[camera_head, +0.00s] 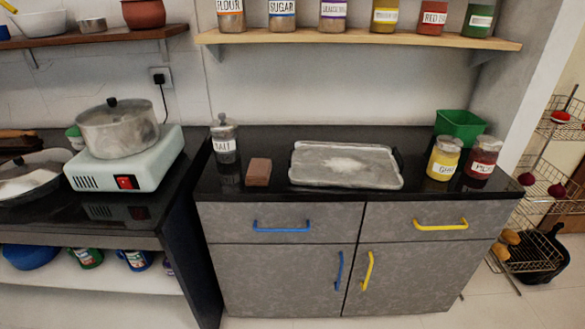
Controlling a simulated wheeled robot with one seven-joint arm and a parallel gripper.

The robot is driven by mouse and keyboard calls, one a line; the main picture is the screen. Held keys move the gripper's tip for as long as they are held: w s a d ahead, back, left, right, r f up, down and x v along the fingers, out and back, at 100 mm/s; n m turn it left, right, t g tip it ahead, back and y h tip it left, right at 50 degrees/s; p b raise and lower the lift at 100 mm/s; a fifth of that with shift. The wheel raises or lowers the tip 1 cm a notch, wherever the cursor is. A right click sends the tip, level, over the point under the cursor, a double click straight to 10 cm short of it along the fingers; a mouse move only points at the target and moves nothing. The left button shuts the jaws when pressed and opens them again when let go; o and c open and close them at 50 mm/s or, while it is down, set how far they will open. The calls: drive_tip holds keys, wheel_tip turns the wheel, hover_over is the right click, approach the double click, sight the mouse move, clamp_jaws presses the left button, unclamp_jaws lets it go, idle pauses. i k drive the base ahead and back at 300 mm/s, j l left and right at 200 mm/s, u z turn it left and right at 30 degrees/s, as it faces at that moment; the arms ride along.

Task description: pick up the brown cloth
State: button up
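A small brown block-like item (258,172), which looks like the folded brown cloth, lies on the black countertop. It sits between the salt jar on its left and the grey tray on its right, near the counter's front edge. Nothing covers it. My gripper does not show in the head view.
A salt jar (224,138) stands just behind and left of the brown item. A grey tray (310,176) with white powder lies to the right. Two labelled jars (443,158) and a green container (460,125) stand farther right. A pot (118,128) sits on a stove (95,177) at left.

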sight(258, 174)
drive_tip(key=i+j, duration=1.4)
drive_tip(key=j, duration=0.15)
